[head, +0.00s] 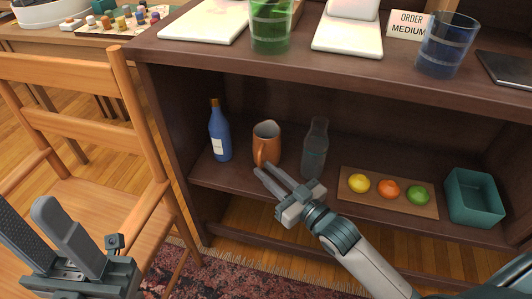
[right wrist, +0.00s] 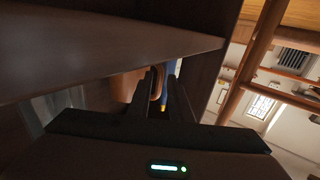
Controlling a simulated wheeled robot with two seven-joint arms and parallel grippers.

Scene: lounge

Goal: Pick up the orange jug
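The orange jug (head: 267,131) stands upright on the cabinet's lower shelf, between a blue bottle (head: 219,135) and a clear glass bottle (head: 315,150). Its handle faces the front. My right gripper (head: 264,170) is open at the jug's handle side, its fingers pointing at the handle. In the right wrist view, the jug (right wrist: 126,86) is partly hidden by a finger, and its handle (right wrist: 155,82) shows between the fingertips. The blue bottle (right wrist: 170,68) shows behind. I see no clear grip on the handle. My left gripper (head: 24,203) is open and empty at the lower left.
The cabinet top (head: 200,58) overhangs the shelf. A wooden board (head: 357,199) with three fruits and a green bin (head: 473,198) stand to the right on the shelf. A wooden chair (head: 92,205) stands at the left, close to my left gripper.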

